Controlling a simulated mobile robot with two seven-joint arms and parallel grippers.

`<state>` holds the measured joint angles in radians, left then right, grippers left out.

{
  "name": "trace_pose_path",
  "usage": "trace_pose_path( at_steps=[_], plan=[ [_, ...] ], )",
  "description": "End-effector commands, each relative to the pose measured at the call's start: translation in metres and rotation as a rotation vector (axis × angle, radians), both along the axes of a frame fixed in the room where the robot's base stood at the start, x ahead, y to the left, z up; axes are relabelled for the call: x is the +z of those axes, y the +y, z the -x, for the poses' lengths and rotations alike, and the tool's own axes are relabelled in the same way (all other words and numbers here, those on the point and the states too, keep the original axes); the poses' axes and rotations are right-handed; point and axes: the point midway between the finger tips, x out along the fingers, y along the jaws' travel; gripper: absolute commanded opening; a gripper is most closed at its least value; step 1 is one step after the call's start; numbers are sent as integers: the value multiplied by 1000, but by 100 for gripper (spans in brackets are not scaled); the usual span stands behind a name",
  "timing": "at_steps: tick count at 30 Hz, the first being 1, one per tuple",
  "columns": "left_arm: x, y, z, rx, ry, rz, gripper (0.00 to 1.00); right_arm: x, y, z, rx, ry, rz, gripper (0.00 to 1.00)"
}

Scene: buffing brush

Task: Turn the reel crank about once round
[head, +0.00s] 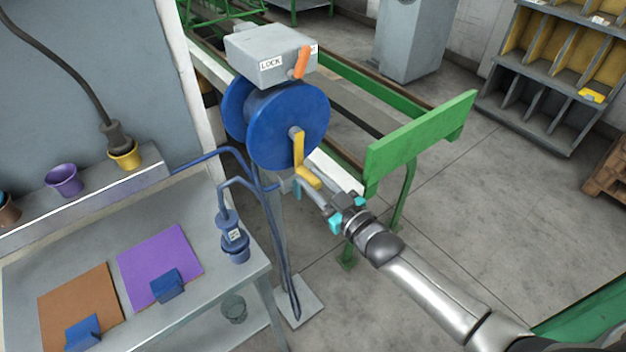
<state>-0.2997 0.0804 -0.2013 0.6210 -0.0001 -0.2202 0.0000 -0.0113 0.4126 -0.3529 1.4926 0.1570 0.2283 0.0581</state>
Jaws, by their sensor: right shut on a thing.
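The blue reel (288,125) stands on a post beside the bench. Its yellow crank (299,150) hangs down from the hub, with the yellow handle (309,178) at its lower end, pointing down to the right. My right gripper (312,188) reaches in from the lower right and is shut on the crank handle. The fingers partly hide the handle's end. My left gripper does not show in the head view.
A grey lock box (268,55) with an orange lever (302,62) sits above the reel. The bench (215,290) at left holds purple and brown mats. Blue hoses (268,210) hang below the reel.

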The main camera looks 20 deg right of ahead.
Motion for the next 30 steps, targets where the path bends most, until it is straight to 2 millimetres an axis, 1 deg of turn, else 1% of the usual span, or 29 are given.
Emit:
trace_pose_path(
  at_steps=[10,16,23,30],
  plan=[
    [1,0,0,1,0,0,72,0,1,0,0,4,-8,0],
    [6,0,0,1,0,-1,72,1,6,2,0,25,-66,0],
    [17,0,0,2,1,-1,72,5,20,7,0,80,-216,0],
    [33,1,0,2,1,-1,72,13,37,14,0,156,-427,0]
  ],
)
